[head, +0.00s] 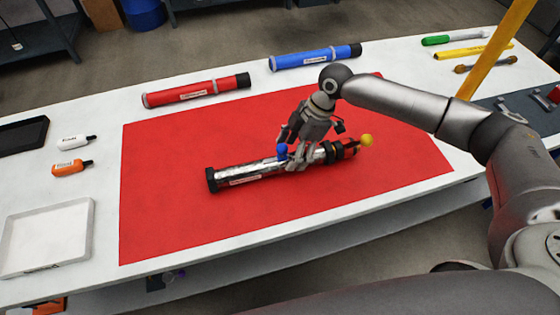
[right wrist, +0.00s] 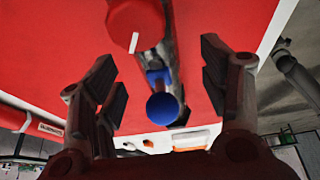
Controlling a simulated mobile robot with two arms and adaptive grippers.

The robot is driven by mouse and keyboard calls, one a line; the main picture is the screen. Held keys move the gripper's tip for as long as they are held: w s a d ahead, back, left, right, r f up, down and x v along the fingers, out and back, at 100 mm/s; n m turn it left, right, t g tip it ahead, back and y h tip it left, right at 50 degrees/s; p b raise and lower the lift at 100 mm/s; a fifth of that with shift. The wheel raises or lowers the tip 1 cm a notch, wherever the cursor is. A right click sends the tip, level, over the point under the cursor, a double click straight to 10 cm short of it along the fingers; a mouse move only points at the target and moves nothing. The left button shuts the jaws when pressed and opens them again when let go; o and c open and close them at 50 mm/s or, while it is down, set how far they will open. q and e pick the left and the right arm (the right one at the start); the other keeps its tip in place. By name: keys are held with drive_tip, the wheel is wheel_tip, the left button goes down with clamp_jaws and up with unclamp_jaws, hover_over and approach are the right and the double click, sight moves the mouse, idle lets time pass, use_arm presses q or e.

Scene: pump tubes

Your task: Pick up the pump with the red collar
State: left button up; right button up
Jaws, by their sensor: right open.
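The pump (head: 240,175) lies on the red mat (head: 165,215). It has a shiny silver tube, a black cap at its left end, and a red collar (head: 349,149) with black parts and a yellow ball (head: 366,141) at its right end. A blue ball (head: 282,150) sits on its upper side. My right gripper (head: 297,160) is over the middle of the pump, partly hiding it. In the right wrist view its fingers are apart, with the blue ball (right wrist: 163,108) and silver tube between them. My left gripper is out of view.
A red tube (head: 197,91) and a blue tube (head: 315,57) lie behind the mat. Two small bottles (head: 70,168), a black tray (head: 22,135) and a white tray (head: 48,238) are at the left. Tools lie at the back right. The mat's left part is clear.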

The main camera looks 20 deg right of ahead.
sight(287, 156)
drive_tip(key=p+x, duration=0.1)
drive_tip(key=x, duration=0.3)
drive_tip(key=shift+w+f, duration=0.15)
drive_tip(key=shift+f, duration=0.1)
drive_tip(key=shift+c, duration=0.2)
drive_tip(key=c, duration=0.5)
clamp_jaws()
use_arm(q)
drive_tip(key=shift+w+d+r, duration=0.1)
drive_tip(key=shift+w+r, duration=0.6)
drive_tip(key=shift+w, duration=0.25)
use_arm(e)
drive_tip(key=shift+w+r, duration=0.1)
drive_tip(key=shift+r, duration=0.05)
